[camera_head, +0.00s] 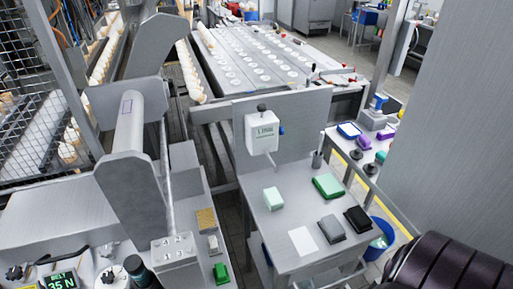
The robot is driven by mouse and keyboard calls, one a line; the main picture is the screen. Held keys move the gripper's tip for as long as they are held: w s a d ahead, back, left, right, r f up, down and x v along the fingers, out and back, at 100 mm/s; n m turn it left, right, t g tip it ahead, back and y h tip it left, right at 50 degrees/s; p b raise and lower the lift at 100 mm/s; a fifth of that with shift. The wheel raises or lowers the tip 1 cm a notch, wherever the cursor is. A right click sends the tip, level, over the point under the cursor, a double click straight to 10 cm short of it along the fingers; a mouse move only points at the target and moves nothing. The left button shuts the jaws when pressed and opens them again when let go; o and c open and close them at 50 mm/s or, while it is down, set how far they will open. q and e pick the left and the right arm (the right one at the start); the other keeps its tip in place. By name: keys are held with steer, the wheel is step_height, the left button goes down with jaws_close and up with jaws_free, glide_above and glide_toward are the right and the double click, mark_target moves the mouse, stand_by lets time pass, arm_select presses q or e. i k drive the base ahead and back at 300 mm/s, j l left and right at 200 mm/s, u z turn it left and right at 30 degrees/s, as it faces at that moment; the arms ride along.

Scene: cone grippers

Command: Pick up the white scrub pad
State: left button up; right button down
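A thin, flat white square (303,240), which looks like the white scrub pad, lies near the front edge of the small steel table (265,236). A thicker whitish block with a pale green tint (273,199) lies farther back on the left; I cannot tell for sure which of the two is the scrub pad. A grey pad (332,228), a black pad (357,219) and a green pad (328,186) lie to the right. Neither gripper shows in the head view.
A white dispenser (262,132) hangs on the panel behind the table. A grey cup (317,160) stands at the back right. A blue bucket (379,238) is on the floor to the right. A steel machine fills the left, and a dark ribbed part, probably my arm, the lower right.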

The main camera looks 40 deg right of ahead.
mark_target(274, 200)
steer(key=z, duration=1.3)
